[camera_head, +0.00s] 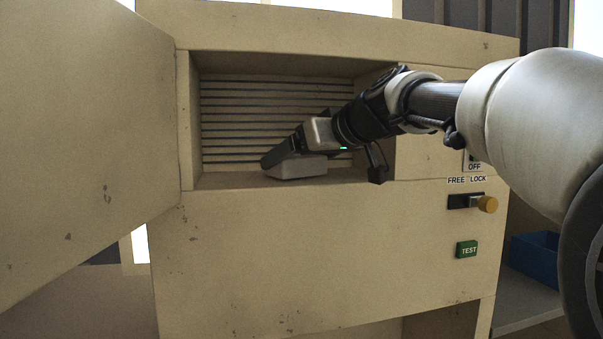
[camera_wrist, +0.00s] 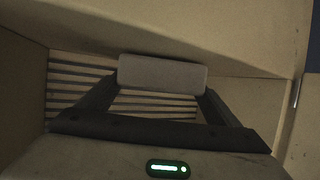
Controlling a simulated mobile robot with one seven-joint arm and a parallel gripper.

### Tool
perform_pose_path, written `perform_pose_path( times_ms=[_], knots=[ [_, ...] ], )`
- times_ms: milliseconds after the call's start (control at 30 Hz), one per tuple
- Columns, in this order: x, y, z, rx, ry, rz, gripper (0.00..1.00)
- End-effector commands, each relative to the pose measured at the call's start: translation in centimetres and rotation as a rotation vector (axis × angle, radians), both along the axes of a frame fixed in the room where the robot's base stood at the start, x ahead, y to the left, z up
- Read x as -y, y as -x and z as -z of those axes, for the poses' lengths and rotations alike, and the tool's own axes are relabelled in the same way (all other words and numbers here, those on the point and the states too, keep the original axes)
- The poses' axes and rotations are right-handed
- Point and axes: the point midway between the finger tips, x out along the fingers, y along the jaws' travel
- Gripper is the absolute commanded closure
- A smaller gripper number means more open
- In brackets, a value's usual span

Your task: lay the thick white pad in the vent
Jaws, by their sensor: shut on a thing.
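The vent is the recess in the beige cabinet, with horizontal slats (camera_head: 235,120) across its back; the slats also show in the wrist view (camera_wrist: 75,85). The thick white pad (camera_head: 300,168) is inside the recess, low over its floor near the front edge; I cannot tell whether it touches the floor. My gripper (camera_head: 272,160) reaches in from the right, tilted down, and is shut on the pad. In the wrist view the pad (camera_wrist: 162,73) lies crosswise between the ends of the two dark fingers, which hide part of it in the head view.
The open cabinet door (camera_head: 85,130) stands at the left. A blue bin (camera_head: 535,258) stands at the lower right.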

Motion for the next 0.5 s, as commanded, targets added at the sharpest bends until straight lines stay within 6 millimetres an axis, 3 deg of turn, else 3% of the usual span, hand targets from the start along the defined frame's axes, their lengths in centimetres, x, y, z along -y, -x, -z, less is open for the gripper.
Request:
perform_pose_path(
  times_ms=[467, 500],
  knots=[
    [0.37, 0.03, 0.63, 0.002, -0.001, 0.0, 0.4],
    [0.38, 0.03, 0.51, 0.001, 0.0, 0.0, 0.11]
  ],
)
